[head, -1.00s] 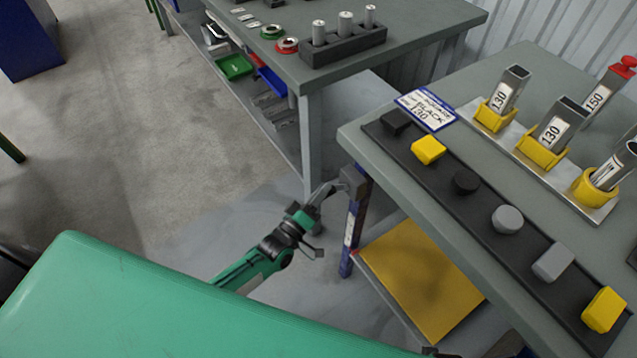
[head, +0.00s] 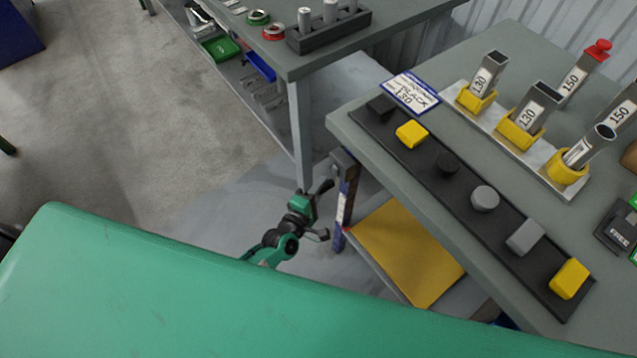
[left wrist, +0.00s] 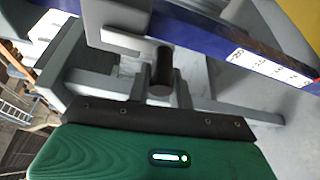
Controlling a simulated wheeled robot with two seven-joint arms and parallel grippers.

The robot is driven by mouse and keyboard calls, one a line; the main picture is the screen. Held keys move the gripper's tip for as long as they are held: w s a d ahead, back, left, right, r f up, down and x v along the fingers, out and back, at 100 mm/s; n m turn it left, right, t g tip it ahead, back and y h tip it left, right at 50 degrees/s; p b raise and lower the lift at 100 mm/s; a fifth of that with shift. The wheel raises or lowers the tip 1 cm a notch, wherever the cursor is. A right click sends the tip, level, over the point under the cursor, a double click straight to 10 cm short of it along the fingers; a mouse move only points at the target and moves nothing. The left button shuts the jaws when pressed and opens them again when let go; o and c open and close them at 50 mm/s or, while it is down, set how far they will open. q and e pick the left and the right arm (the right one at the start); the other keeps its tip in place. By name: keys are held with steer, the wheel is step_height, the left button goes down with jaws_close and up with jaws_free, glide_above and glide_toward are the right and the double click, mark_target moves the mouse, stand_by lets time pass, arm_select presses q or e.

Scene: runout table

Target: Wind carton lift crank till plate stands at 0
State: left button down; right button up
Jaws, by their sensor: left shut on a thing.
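The carton lift has a blue post (head: 343,208) with a white scale strip, beside the front leg of the right-hand table. Its yellow plate (head: 405,250) lies low, under that table. The crank hub (head: 343,161) is at the post's top. My left gripper (head: 320,209) is beside the post on its left. In the left wrist view, it is shut on the dark crank handle (left wrist: 162,72), with the grey crank arm (left wrist: 118,18) and the scale (left wrist: 268,68) beyond. The scale reading is too small to tell. My right gripper is out of view.
The right-hand table (head: 400,175) carries a dark strip of coloured blocks and a rack of tubes in yellow holders. Another table (head: 300,68) with a shelf below stands behind. Open floor (head: 120,130) lies to the left. A green surface fills the front.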

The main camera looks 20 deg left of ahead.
arm_select(q)
steer(key=shift+s+d, duration=0.3)
steer(key=shift+d, duration=0.15)
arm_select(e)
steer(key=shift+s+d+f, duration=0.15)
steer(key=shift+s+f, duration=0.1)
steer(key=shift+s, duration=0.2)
arm_select(q)
steer(key=c, duration=1.3)
jaws_free()
steer(key=shift+s+d, duration=0.1)
steer(key=shift+o, duration=0.2)
steer(key=shift+r, duration=0.1)
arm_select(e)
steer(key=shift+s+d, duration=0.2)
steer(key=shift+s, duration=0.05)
arm_select(q)
steer(key=shift+a, duration=0.2)
steer(key=shift+s, duration=0.25)
steer(key=v, duration=1.3)
steer(key=shift+r+b, duration=0.15)
steer(key=shift+b, duration=0.3)
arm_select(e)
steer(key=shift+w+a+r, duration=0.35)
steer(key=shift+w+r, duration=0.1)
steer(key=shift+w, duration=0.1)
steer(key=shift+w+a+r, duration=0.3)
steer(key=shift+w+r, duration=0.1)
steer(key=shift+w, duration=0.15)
